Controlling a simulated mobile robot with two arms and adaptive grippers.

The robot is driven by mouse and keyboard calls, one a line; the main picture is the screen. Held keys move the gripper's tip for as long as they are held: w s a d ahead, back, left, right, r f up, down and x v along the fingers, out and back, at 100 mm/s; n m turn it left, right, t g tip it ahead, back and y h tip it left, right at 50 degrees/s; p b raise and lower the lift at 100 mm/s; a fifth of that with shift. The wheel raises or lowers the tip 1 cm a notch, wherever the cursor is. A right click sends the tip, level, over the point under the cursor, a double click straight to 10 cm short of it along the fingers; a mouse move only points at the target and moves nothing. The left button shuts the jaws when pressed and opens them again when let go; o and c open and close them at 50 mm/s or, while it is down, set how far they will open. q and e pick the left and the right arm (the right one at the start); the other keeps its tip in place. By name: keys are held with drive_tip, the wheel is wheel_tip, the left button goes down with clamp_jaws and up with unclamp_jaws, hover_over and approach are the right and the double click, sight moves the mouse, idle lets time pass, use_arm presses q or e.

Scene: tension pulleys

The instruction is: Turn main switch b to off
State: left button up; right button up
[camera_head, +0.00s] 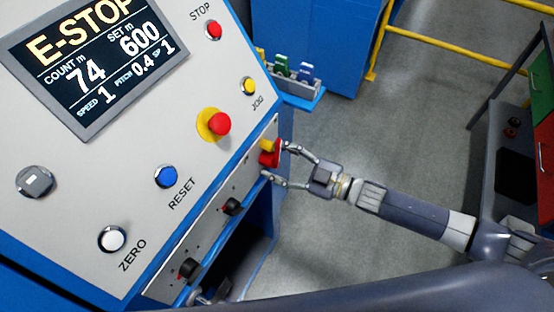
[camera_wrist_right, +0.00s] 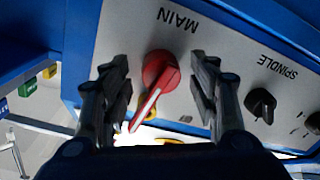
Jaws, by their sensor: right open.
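The main switch, a red rotary handle (camera_head: 268,158) with yellow beside it, sits on the console's lower front panel. In the right wrist view the red handle (camera_wrist_right: 160,75) has a white line and points down and slightly left, below the upside-down word MAIN. My right gripper (camera_head: 277,161) is open, with its fingers on either side of the handle. The same gripper (camera_wrist_right: 160,70) in the wrist view shows a gap between each finger and the handle. Its position marks are hidden or too small to read. My left gripper cannot be made out.
A black SPINDLE knob (camera_wrist_right: 260,104) is beside the handle. The console carries a red emergency button (camera_head: 219,124) and a display (camera_head: 97,62) reading E-STOP. A small rack (camera_head: 290,80) with green and blue items stands behind. Grey floor (camera_head: 350,130) is open to the right.

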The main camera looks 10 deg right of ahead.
drive_tip(key=v, duration=1.1)
drive_tip(key=shift+s, duration=0.15)
drive_tip(key=shift+d, duration=0.15)
